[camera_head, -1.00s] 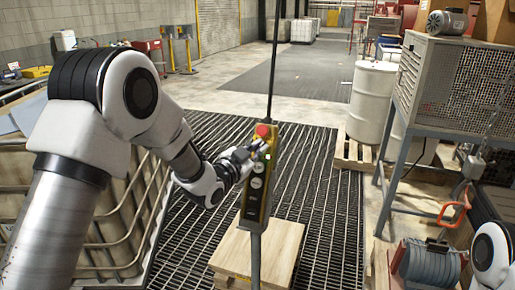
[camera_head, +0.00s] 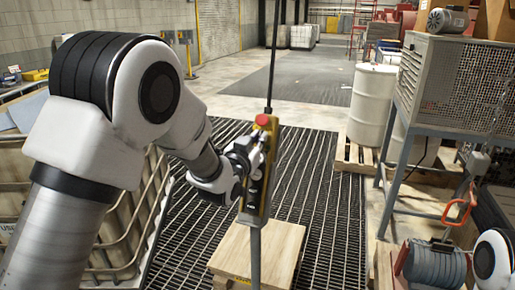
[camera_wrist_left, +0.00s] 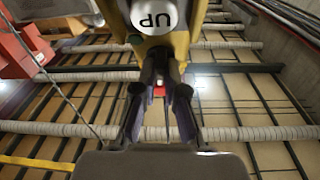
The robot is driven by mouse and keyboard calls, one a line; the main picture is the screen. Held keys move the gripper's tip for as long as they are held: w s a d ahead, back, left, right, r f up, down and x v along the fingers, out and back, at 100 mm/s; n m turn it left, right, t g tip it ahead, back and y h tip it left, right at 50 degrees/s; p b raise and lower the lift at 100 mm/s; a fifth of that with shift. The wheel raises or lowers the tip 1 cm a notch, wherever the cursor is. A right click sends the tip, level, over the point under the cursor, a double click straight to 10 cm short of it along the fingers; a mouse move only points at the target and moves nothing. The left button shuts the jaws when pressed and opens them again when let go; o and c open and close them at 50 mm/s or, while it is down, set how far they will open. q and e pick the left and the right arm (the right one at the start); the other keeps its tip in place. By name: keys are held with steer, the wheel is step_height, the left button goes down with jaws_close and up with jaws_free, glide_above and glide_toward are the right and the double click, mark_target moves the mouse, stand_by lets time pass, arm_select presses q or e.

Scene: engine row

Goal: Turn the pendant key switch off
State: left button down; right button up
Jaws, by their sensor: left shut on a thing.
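The yellow and dark pendant (camera_head: 262,195) hangs from its cable in the middle of the head view, slightly tilted, with a red button (camera_head: 263,120) at its top. My left gripper (camera_head: 255,158) reaches in from the left and touches the pendant's front face, hiding its middle. In the left wrist view, the pendant's yellow body (camera_wrist_left: 188,20) with a white "UP" button (camera_wrist_left: 152,14) is just above the fingers. The left gripper (camera_wrist_left: 162,84) is shut on a small part at the pendant, apparently the key switch, which the fingers mostly hide. My right gripper is out of view.
A wooden block (camera_head: 285,250) stands under the pendant on the floor grating (camera_head: 325,200). A caged tank (camera_head: 105,225) is at the left. A white drum (camera_head: 371,103) and a metal mesh cabinet (camera_head: 450,85) stand at the right. The grating behind is clear.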

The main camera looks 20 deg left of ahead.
arm_select(q)
steer(key=n+y+b, duration=0.1)
steer(key=n, duration=0.1)
steer(key=n+y+b, duration=0.1)
steer(key=n, duration=0.2)
steer(key=shift+d+y, duration=0.15)
steer(key=shift+y, duration=0.25)
steer(key=shift+r+n+g+y+b, duration=0.1)
steer(key=shift+n+g+y+b, duration=0.2)
steer(key=shift+n+y, duration=0.65)
steer(key=shift+n+g+y+b, duration=0.25)
steer(key=shift+n+y, duration=0.1)
steer(key=shift+n, duration=1.1)
steer(key=c, duration=1.2)
jaws_free()
steer(key=shift+w, duration=0.1)
steer(key=shift+c, duration=0.2)
